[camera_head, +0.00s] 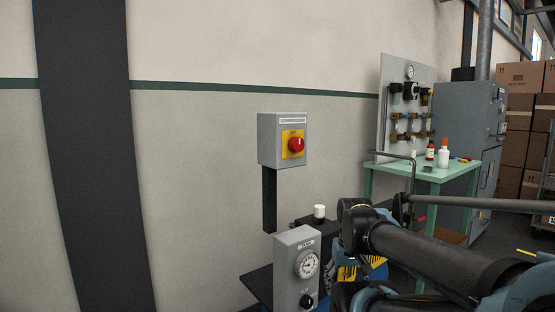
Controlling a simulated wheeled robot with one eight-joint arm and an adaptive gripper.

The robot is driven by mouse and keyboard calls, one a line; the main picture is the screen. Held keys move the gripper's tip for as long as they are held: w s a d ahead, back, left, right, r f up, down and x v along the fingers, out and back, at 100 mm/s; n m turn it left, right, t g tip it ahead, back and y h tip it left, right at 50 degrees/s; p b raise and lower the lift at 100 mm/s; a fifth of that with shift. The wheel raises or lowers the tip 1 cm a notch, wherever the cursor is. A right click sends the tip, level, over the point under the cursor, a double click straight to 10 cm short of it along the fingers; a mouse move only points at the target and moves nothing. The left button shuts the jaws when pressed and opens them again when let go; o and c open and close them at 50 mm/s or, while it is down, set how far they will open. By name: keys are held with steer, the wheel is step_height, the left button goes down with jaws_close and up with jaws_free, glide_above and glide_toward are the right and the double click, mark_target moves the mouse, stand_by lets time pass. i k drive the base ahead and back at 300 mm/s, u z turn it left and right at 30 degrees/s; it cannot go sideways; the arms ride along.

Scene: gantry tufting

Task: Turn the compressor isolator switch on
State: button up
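The compressor isolator is a grey box (272,140) with a label at its top that reads COMPRESSOR. It is on a dark post in front of the wall, near the picture's middle. Its red rotary knob (296,145) sits on a yellow plate (285,154) on the box's front. A small pale mark shows on the knob, but I cannot tell whether it stands at on or off. My dark arm comes in from the lower right, below and right of the box. My gripper's fingers do not show, and nothing touches the knob.
A grey box with a gauge (307,264) and a black knob stands below the isolator. Beyond my arm is a green table (432,173) with bottles, a valve panel (394,75), a grey cabinet (466,115) and stacked cartons (521,77). The space before the isolator looks clear.

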mark_target(297, 145)
steer(key=z, duration=0.75)
steer(key=k, duration=1.05)
steer(key=u, duration=0.75)
